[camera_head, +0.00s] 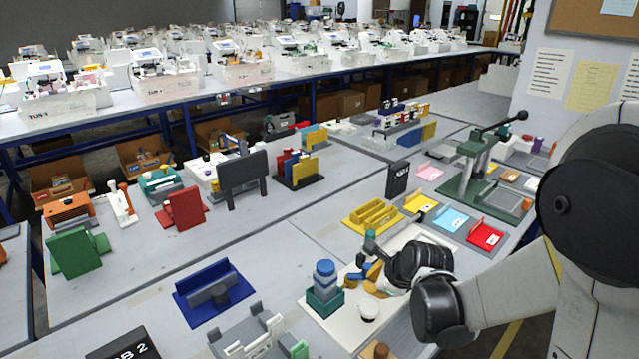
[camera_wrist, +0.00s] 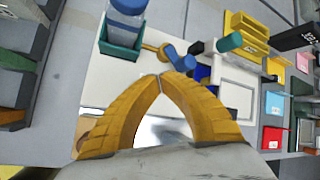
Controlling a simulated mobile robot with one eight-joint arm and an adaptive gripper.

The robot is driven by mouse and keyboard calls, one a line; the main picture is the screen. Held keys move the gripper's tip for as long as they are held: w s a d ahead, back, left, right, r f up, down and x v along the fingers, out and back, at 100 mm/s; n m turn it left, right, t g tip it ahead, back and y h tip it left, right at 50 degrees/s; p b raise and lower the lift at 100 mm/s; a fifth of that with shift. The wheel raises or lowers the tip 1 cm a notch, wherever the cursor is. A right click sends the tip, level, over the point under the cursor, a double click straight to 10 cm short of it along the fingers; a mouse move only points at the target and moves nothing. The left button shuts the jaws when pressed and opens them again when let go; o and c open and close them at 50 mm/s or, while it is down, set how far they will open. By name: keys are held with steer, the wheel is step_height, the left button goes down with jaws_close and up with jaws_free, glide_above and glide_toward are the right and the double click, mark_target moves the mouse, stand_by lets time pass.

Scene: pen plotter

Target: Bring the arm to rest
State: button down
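My arm reaches in from the right in the head view, with my gripper (camera_head: 368,272) low over a pale work board (camera_head: 345,325). In the wrist view the yellow fingers of my gripper (camera_wrist: 160,76) meet at their tips, with nothing visible between the tips. A blue round-topped piece in a dark green holder (camera_head: 323,300) stands just left of my gripper; the holder also shows in the wrist view (camera_wrist: 118,48). A small white round piece (camera_head: 368,309) is on the board below the gripper. A teal-capped piece (camera_head: 371,237) rises behind the fingers, partly hidden.
A yellow rack (camera_head: 374,216) and yellow, blue and red trays (camera_head: 486,235) lie behind and right of the gripper. A green press with a lever (camera_head: 480,165) stands farther back. A blue fixture (camera_head: 213,292) is at the left. Bare table (camera_head: 290,250) lies between.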

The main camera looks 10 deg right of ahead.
steer(key=s+r+n+h, duration=0.1)
steer(key=s+r+n, duration=0.5)
steer(key=s+n, duration=0.4)
steer(key=s+r+n+h, duration=0.1)
steer(key=s+r+n, duration=0.6)
steer(key=s+n, duration=0.4)
steer(key=n, duration=0.2)
steer(key=shift+r+n, duration=0.3)
